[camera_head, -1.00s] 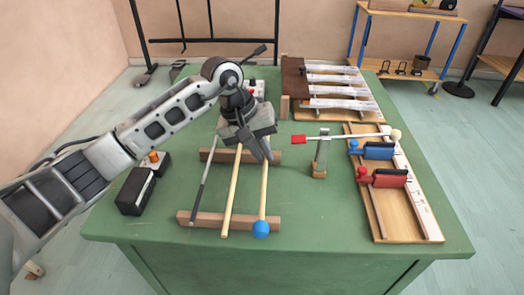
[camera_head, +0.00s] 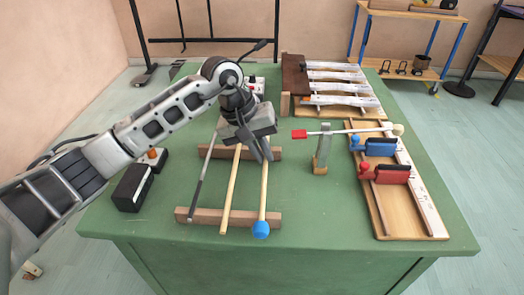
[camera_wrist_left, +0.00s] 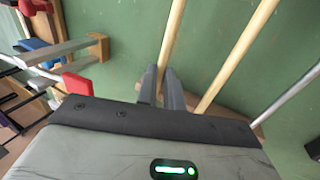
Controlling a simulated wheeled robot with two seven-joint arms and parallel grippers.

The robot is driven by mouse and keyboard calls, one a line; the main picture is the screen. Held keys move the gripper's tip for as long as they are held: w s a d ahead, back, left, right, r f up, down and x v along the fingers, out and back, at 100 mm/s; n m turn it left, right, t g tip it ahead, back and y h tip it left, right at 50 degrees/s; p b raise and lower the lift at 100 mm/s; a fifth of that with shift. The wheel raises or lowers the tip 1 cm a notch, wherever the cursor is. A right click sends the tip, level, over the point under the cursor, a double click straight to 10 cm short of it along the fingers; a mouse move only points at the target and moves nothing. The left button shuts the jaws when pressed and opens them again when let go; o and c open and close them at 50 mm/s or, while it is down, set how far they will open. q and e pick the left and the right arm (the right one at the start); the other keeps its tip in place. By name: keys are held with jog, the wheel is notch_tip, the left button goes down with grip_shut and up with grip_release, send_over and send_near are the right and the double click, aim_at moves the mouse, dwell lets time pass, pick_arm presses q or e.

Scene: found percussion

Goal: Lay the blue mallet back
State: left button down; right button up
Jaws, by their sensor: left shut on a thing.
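My left gripper (camera_head: 265,157) is shut on the blue mallet's pale handle (camera_head: 264,190) near its far end. The mallet's blue round head (camera_head: 261,230) points toward the table's front edge, just past the front wooden bar (camera_head: 196,216). The handle crosses over that bar; I cannot tell whether it touches it. The back wooden bar (camera_head: 273,154) is partly hidden by my gripper. In the left wrist view the handle (camera_wrist_left: 172,45) runs up from between the two fingers (camera_wrist_left: 161,88); the blue head is out of that view. My right gripper is not in view.
Another pale stick (camera_head: 230,190) and a dark grey stick (camera_head: 201,180) lie across the bars to the left. A stand (camera_head: 321,152) holds a red-headed mallet (camera_head: 300,134) at the right. A wooden tray (camera_head: 410,225) with blue and red blocks lies further right. The front middle of the table is clear.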

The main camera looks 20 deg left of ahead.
pick_arm(q)
jog(key=shift+f, duration=0.1)
dwell(0.3)
jog(key=c, duration=1.5)
grip_release()
jog(key=shift+o, duration=0.2)
jog(key=v, duration=1.6)
